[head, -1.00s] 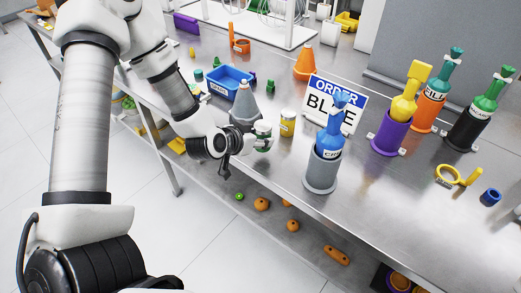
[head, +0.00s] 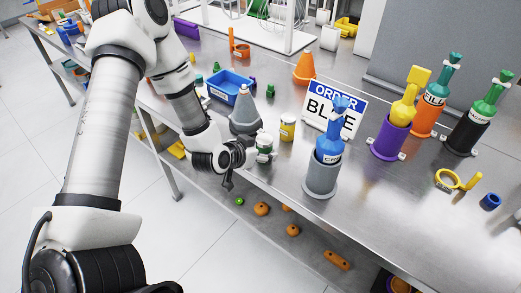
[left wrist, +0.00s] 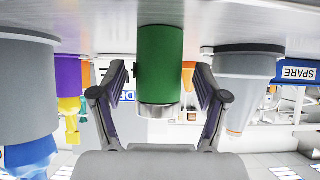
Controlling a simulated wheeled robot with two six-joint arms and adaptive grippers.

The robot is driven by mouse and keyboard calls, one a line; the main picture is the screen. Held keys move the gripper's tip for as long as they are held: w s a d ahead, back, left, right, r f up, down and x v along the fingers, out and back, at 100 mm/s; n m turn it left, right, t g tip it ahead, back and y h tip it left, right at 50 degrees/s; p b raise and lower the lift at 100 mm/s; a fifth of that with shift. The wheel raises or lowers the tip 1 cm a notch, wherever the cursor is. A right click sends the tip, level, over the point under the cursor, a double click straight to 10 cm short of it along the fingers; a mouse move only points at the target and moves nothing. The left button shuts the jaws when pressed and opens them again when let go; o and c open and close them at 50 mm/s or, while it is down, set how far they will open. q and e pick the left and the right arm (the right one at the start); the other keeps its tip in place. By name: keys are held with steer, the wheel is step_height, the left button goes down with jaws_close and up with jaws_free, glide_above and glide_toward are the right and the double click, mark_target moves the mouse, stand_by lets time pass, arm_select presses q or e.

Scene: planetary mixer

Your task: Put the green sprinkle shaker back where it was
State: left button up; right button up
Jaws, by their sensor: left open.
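The green sprinkle shaker (head: 264,146) stands upright on the steel table near its front edge, beside the yellow shaker (head: 287,126). In the left wrist view, which is upside down, the green shaker (left wrist: 160,65) shows its silver cap and stands centred between the fingers. My left gripper (head: 240,164) is just to the left and front of it in the head view. Its fingers (left wrist: 160,82) are spread, with a gap on both sides of the shaker. My right gripper is not in view.
A grey cone (head: 244,118) stands close behind the gripper. A blue bin (head: 230,86) lies farther back. The order sign (head: 318,98) and a blue bottle in a grey holder (head: 322,176) stand to the right. Table between the yellow shaker and blue bottle is clear.

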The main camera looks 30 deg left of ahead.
arm_select(q)
steer(key=d+p+v, duration=0.1)
steer(key=p+v, duration=0.8)
steer(key=v, duration=0.3)
steer(key=s+d+f+g, duration=0.4)
steer(key=s+f, duration=0.3)
steer(key=s, duration=0.2)
steer(key=s+d+f+n+g+y, duration=0.1)
steer(key=s+d+f+g, duration=0.3)
steer(key=s+f+g, duration=0.3)
steer(key=shift+s+f, duration=0.8)
steer(key=shift+s, duration=0.1)
steer(key=shift+d, duration=0.15)
